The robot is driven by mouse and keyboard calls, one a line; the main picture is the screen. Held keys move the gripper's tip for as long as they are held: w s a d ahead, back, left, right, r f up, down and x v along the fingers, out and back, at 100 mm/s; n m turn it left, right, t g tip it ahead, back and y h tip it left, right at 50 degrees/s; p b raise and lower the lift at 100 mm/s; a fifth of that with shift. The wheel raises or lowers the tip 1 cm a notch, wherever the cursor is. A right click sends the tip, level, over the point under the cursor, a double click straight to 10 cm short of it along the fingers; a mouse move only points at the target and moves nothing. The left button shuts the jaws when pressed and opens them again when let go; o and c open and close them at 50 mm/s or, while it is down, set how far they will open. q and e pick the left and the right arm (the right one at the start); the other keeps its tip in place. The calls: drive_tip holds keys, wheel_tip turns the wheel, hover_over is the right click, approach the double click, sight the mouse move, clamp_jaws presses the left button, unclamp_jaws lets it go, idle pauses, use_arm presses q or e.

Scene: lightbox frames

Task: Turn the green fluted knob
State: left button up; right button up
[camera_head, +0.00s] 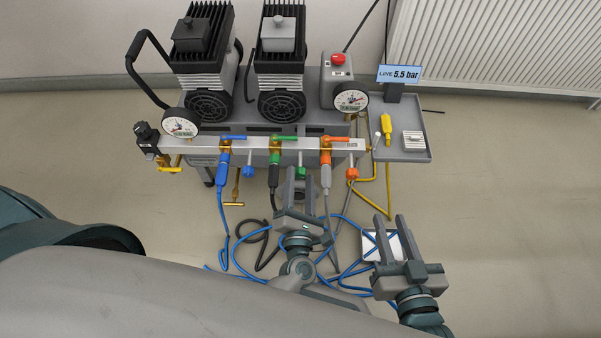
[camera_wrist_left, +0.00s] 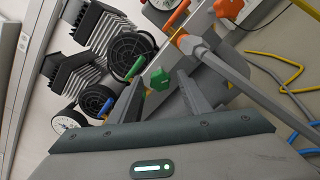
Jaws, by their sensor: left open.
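The green fluted knob (camera_head: 300,172) sticks out from the front of the silver manifold bar (camera_head: 205,145), below a green lever (camera_head: 286,139). It also shows in the left wrist view (camera_wrist_left: 159,79), where it lies between the tips of my two fingers. My left gripper (camera_head: 303,188) is open, its fingers pointing at the knob, one on each side; contact cannot be told. It also shows in the left wrist view (camera_wrist_left: 160,92). My right gripper (camera_head: 393,226) is open and empty, lower right, apart from the manifold.
A blue knob (camera_head: 248,172) and an orange knob (camera_head: 352,174) flank the green one, with hoses hanging between them. Blue hose (camera_head: 250,276) coils on the floor. A grey tray (camera_head: 412,154) sits at the right. Floor at far right is clear.

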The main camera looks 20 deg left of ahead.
use_arm(q)
drive_tip(key=v, duration=0.4)
drive_tip(key=shift+s+d, duration=0.1)
drive_tip(key=shift+s, duration=0.25)
idle(0.3)
